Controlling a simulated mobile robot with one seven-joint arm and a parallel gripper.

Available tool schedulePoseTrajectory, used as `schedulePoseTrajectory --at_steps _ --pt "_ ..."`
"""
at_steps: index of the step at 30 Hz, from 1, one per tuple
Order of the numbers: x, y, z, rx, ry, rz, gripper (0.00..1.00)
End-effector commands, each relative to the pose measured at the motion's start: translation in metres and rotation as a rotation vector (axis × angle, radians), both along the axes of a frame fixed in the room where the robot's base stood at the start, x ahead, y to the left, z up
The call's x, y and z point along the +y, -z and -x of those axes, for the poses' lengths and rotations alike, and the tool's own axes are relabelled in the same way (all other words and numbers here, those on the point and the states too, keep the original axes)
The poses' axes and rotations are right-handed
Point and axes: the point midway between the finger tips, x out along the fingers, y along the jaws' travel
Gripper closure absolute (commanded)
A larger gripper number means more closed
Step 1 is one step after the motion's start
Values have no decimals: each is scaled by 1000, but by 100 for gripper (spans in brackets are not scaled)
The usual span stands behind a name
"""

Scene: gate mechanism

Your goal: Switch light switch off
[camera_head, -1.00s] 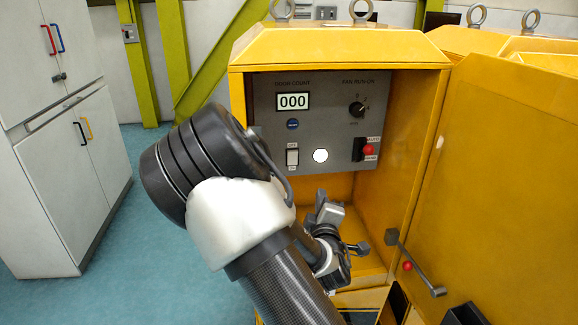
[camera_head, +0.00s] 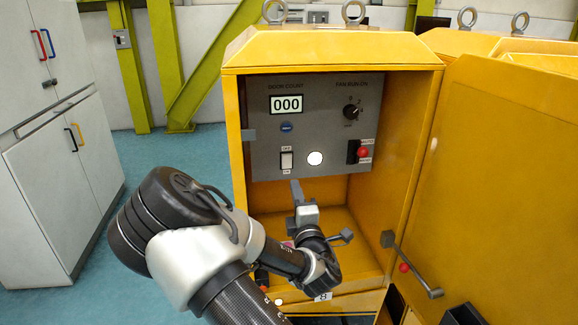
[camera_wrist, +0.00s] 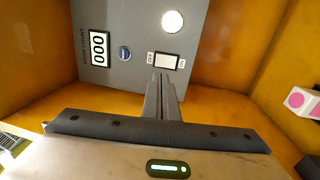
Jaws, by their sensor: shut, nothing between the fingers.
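The light switch (camera_head: 287,160) is a white rocker in a black frame on the grey panel, with small labels above and below it. It also shows in the wrist view (camera_wrist: 166,61). My gripper (camera_head: 296,186) is shut and empty, just below the switch in the head view. In the wrist view its closed fingertips (camera_wrist: 163,77) point at the panel close to the switch's edge. I cannot tell whether they touch. A round lamp (camera_head: 315,158) right of the switch shows bright white.
The panel (camera_head: 265,140) sits inside a yellow cabinet (camera_head: 233,150) with its door (camera_head: 490,180) open at right. A counter reading 000 (camera_head: 286,104), a blue button (camera_head: 286,127), a knob (camera_head: 351,112) and a red-knobbed switch (camera_head: 362,152) are nearby. The cabinet interior below is open.

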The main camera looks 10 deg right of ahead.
Motion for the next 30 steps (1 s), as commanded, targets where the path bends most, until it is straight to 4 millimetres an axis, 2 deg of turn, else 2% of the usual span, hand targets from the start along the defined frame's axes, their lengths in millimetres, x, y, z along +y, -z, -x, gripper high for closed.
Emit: schedulePoseTrajectory --at_steps 9,15,21,30 --pt "0 -10 -68 -1 -1 0 100" --pt "0 -14 -98 -1 0 0 100" --pt "0 -15 -109 1 0 0 100" --pt "0 -15 -110 1 1 0 100"
